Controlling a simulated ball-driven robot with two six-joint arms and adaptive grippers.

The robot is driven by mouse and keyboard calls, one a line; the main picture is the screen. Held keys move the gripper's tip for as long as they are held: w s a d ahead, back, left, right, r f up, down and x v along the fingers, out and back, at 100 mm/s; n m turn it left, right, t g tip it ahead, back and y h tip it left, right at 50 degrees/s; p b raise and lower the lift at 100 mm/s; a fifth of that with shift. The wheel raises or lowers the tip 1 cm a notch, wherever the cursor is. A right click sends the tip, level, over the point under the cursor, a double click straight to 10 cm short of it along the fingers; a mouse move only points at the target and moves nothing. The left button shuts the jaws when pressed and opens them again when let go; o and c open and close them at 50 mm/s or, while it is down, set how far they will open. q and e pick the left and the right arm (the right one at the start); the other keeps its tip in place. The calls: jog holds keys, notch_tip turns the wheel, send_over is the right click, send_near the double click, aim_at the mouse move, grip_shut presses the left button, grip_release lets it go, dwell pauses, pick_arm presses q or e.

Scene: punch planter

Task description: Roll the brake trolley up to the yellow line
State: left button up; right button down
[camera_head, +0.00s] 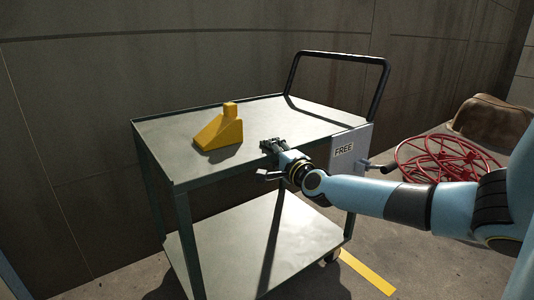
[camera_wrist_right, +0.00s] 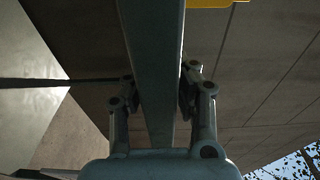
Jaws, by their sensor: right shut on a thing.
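The brake trolley (camera_head: 255,235) is a dark green two-shelf cart with a black push handle (camera_head: 338,56) at its far right end. A plate marked FREE (camera_head: 344,149) is on its right end, with a black-gripped lever (camera_head: 382,166) beside it. The yellow line (camera_head: 367,272) lies on the floor to the right of the trolley's lower shelf. My right gripper (camera_head: 270,146) is at the near edge of the top shelf. In the right wrist view my gripper's fingers (camera_wrist_right: 158,92) are shut on the trolley's green rim (camera_wrist_right: 152,50). My left gripper is not in view.
A yellow wedge (camera_head: 220,130) sits on the top shelf; the lower shelf is bare. A red wire reel (camera_head: 440,160) and a brown lumpy thing (camera_head: 492,118) are on the floor at right. A grey wall (camera_head: 90,110) runs behind the trolley.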

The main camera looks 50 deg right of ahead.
aim_at(293, 144)
jog(key=d, duration=0.2)
jog(key=s+d, duration=0.1)
jog(key=shift+f+b, duration=0.3)
jog(key=shift+b, duration=0.1)
jog(key=shift+s+d+r+b, duration=0.15)
jog(key=shift+d+b, duration=0.15)
jog(key=shift+d, duration=0.45)
jog(key=shift+s+d+f+b, duration=0.1)
jog(key=shift+s+d+b, duration=0.15)
jog(key=shift+d, duration=0.55)
jog(key=shift+s+d+r+b, duration=0.1)
jog(key=shift+d+b, duration=0.25)
jog(key=shift+d, duration=0.4)
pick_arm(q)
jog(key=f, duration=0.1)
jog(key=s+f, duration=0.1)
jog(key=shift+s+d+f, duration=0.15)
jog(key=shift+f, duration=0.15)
pick_arm(e)
jog(key=c, duration=1)
grip_release()
jog(key=v, duration=1.2)
